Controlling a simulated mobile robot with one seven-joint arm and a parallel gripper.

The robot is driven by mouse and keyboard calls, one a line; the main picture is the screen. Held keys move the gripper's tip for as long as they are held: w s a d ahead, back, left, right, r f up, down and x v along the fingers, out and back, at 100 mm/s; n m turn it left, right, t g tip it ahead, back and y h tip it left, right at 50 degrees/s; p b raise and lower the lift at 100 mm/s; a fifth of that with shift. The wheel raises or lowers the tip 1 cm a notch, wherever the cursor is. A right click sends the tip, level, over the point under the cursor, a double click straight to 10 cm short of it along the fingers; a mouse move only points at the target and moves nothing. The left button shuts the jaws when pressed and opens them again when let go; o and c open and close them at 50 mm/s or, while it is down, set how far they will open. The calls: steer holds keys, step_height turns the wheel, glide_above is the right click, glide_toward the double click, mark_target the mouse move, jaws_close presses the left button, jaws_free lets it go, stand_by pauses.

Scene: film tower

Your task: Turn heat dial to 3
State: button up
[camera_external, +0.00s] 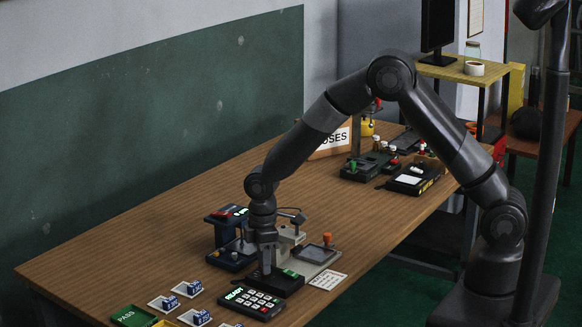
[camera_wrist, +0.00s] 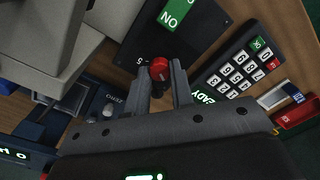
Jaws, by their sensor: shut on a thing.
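The heat dial (camera_wrist: 160,68) shows in the wrist view as a small red-topped knob on a black panel (camera_wrist: 190,42). A white mark that looks like a 5 is printed to its left; other marks around it are hidden. In the external view my gripper (camera_external: 267,268) points straight down at the black box (camera_external: 286,284) near the table's front edge, and hides the dial there.
A keypad (camera_external: 252,302) reading READY lies just in front of the box. A grey device with an orange knob (camera_external: 327,239) stands behind, and a blue device (camera_external: 230,256) to the left. A white card (camera_external: 328,280) lies at right. The table's back left is clear.

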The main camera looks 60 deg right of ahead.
jaws_close()
steer(key=m, duration=0.5)
steer(key=shift+m, duration=0.4)
steer(key=m, duration=0.5)
steer(key=shift+d+m, duration=0.1)
steer(key=shift+m, duration=0.3)
steer(key=o, duration=0.8)
jaws_free()
steer(key=shift+r, duration=0.15)
